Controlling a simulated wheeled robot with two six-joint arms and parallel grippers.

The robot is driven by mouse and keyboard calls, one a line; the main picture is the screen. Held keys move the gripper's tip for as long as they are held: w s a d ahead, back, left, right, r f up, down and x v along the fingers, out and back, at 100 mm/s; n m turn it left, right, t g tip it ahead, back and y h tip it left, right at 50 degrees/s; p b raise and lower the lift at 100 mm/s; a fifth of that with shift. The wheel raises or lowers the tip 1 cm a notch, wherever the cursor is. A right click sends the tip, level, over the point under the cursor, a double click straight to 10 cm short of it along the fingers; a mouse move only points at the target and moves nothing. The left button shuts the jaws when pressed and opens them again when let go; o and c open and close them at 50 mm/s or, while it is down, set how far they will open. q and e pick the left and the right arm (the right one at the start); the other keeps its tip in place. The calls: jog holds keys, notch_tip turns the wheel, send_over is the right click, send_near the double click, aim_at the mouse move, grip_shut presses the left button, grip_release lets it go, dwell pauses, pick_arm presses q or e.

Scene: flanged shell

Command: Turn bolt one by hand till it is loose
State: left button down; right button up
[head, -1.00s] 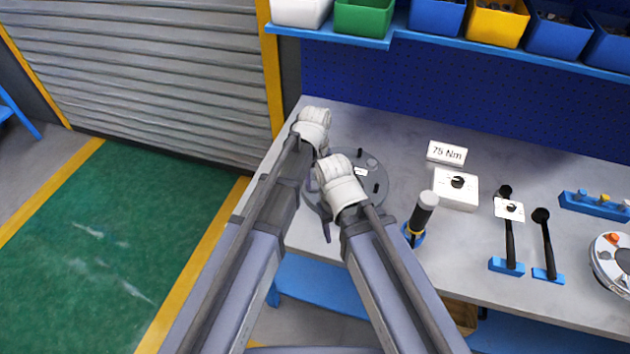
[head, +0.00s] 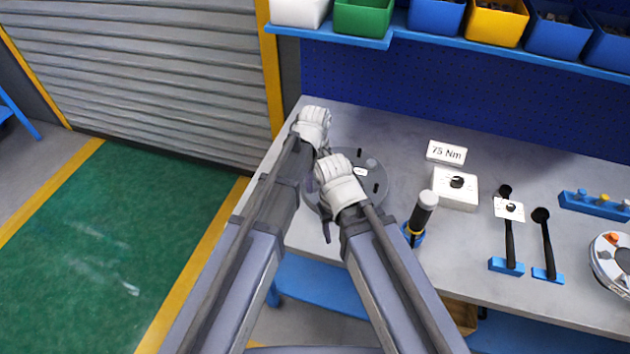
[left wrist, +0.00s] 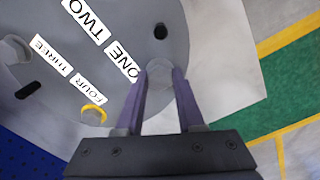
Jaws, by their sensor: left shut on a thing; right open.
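A round grey flange cover (head: 380,176) lies on the left part of the bench. In the left wrist view, the cover (left wrist: 120,20) carries labels ONE, TWO, THREE and FOUR. My left gripper (left wrist: 160,84) is shut on bolt one (left wrist: 160,66), beside the ONE label; its two fingers stand on either side of the bolt head. In the head view my left gripper (head: 314,115) is over the cover's upper left edge, and its fingertips are hidden. My right gripper (head: 334,168) is open above the cover's middle and hides part of it.
A 75 Nm sign (head: 446,152), a white box with a dial (head: 456,188) and an upright black-and-white tool (head: 420,215) are right of the cover. Bins (head: 363,15) line the shelf behind.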

aim_at(315, 184)
pick_arm(q)
jog(key=c, duration=0.5)
grip_release()
jog(key=shift+r, duration=0.15)
notch_tip(315, 184, up, 8)
jog(key=p, duration=0.8)
jog(key=shift+f, duration=0.2)
jog(key=shift+f, duration=0.1)
jog(key=shift+a, duration=0.15)
